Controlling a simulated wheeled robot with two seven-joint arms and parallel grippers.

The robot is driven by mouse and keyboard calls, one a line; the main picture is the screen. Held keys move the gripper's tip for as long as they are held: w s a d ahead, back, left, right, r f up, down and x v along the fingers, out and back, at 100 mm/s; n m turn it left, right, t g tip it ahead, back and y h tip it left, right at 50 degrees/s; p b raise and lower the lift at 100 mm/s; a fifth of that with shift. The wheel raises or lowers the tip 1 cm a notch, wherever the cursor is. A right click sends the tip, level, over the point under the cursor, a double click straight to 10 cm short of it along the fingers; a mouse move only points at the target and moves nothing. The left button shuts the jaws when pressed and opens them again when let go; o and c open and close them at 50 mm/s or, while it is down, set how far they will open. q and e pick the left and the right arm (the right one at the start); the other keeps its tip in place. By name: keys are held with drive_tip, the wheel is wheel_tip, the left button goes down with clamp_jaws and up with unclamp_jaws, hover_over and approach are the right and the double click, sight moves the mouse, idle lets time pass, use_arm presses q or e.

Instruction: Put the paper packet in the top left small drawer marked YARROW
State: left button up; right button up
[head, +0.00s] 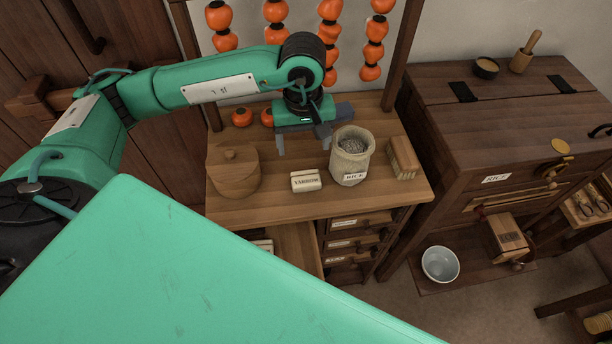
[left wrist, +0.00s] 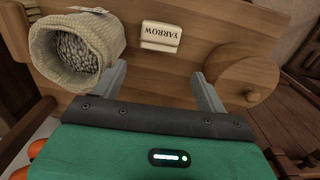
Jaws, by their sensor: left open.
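Small labelled drawers (head: 345,241) sit under the counter at the right. The left drawers are mostly hidden by my green body; I cannot read a YARROW drawer label. My right gripper is out of view.
A RICE sack (head: 351,158) stands close right of the packet, with a brush (head: 402,158) beyond it. A lidded wooden box (head: 233,170) stands to the left. Orange strings (head: 328,40) hang behind. A plain wooden panel (head: 297,245) shows below the counter front.

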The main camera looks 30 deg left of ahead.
use_arm(q)
hover_over(305, 173)
wheel_tip(305, 173, down, 4)
drive_tip(key=shift+a+f+p, duration=0.15)
drive_tip(key=shift+f+p, duration=0.05)
drive_tip(key=shift+p, duration=0.2)
wheel_tip(305, 173, down, 4)
drive_tip(key=p, duration=0.2)
drive_tip(key=shift+f+p, duration=0.25)
drive_tip(key=shift+p, duration=0.05)
drive_tip(key=shift+d+f, duration=0.2)
drive_tip(key=shift+f, duration=0.15)
drive_tip(key=shift+c, duration=0.2)
drive_tip(key=c, duration=0.7)
drive_tip(key=shift+c, duration=0.4)
drive_tip(key=shift+r, duration=0.1)
